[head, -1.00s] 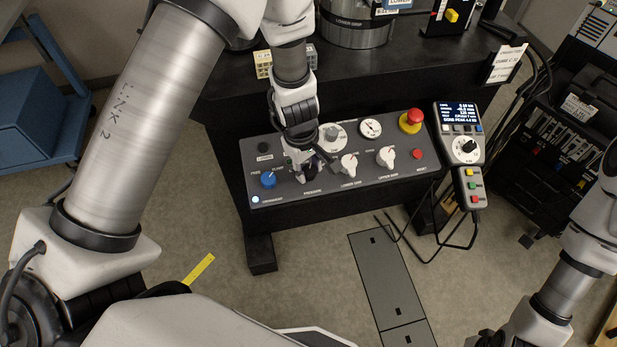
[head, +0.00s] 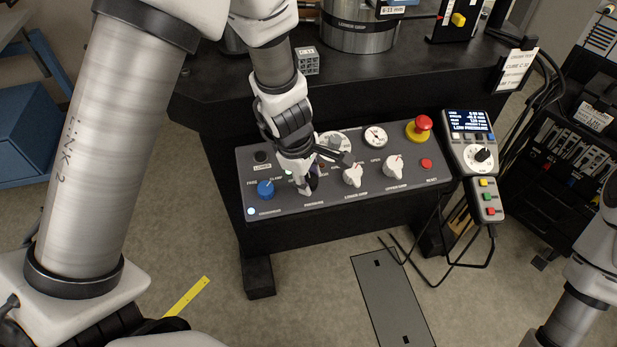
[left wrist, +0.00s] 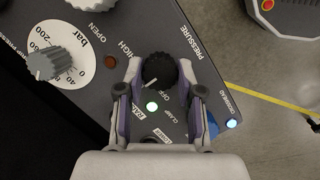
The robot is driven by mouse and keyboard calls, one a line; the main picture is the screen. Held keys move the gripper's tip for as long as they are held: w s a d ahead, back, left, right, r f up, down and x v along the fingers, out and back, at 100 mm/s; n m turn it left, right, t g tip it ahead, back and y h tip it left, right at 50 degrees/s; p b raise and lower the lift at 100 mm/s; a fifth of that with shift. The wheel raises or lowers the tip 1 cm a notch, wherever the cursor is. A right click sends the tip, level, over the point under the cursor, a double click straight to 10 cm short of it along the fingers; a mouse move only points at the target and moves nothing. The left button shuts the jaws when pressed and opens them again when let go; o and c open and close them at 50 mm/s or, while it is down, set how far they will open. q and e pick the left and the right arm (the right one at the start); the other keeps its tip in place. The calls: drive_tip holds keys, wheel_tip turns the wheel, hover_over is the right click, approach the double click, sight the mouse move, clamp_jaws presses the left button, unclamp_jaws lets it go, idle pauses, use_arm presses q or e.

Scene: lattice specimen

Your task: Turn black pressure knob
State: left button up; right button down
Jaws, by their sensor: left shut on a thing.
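The black pressure knob (left wrist: 160,73) sits on the grey control panel (left wrist: 178,32), beside the word PRESSURE in the left wrist view. My left gripper (left wrist: 162,70) has one finger on each side of the knob and is shut on it. In the head view my left gripper (head: 308,184) reaches down onto the panel and hides most of the knob. The brown lamp (left wrist: 110,62) by HIGH looks unlit. My right gripper is not in view; only part of its arm shows at the lower right.
A blue knob (head: 265,188) is left of the gripper, and white knobs (head: 353,175) are close to its right. A red emergency button (head: 423,123) and a pendant (head: 470,150) with a screen reading LOW PRESSURE are further right. Cables hang below the pendant.

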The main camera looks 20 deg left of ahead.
use_arm(q)
drive_tip(key=o, duration=1.2)
drive_tip(key=shift+c, duration=0.2)
drive_tip(key=v, duration=1.2)
drive_tip(key=shift+w, duration=0.1)
